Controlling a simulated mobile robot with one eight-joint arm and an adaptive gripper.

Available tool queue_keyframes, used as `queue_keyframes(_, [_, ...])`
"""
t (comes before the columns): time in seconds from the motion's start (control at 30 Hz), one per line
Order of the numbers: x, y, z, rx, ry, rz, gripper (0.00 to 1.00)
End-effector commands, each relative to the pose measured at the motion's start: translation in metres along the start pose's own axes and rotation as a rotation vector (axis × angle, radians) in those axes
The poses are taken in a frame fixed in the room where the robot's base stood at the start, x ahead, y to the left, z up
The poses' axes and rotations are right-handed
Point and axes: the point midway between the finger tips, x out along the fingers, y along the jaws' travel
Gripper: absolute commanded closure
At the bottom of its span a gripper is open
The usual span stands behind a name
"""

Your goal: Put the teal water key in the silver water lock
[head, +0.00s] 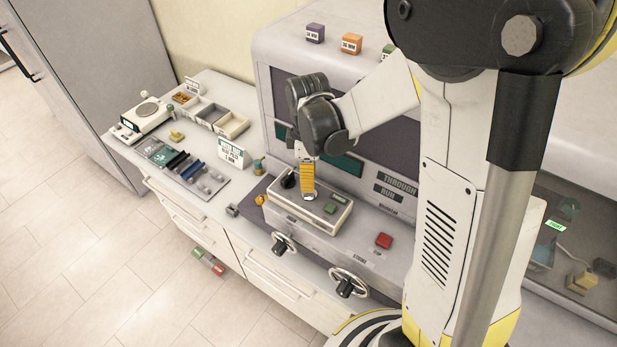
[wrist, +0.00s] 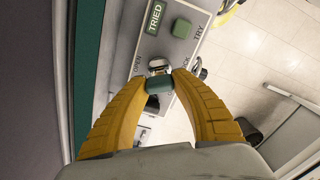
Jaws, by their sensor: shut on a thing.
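My gripper (wrist: 160,84) has yellow fingers shut on the teal water key (wrist: 160,85), whose teal body shows between the fingertips in the wrist view. The silver water lock (wrist: 159,65) is a small bright metal fitting on the grey panel, right at the fingertips and just beyond the key. I cannot tell whether the key is in the lock, touching it or only above it. In the head view my gripper (head: 308,192) points down at the control box (head: 320,228); the key and most of the lock are hidden there by the fingers.
The box carries a black knob (head: 288,180) and a green button (head: 331,208). A red button (head: 384,240) is to the right. Two handwheels (head: 283,243) (head: 348,282) stick out in front. Trays (head: 212,115), a scale (head: 146,115) and a sign (head: 232,152) stand on the left counter.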

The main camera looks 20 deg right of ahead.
Motion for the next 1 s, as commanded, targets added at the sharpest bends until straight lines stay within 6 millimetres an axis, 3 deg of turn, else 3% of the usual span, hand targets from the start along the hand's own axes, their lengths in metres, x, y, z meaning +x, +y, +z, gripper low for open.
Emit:
queue_keyframes(0.83, [0.021,0.000,-0.001,0.000,0.001,0.000,0.95])
queue_keyframes(0.87, [0.021,0.000,-0.001,0.000,0.001,0.000,0.67])
queue_keyframes(0.9, [0.021,0.000,-0.001,-0.001,0.001,0.000,0.55])
queue_keyframes(0.93, [0.021,0.000,-0.001,-0.001,0.001,0.000,0.47])
queue_keyframes(1.0, [0.021,0.000,-0.001,-0.001,0.001,0.000,0.47])
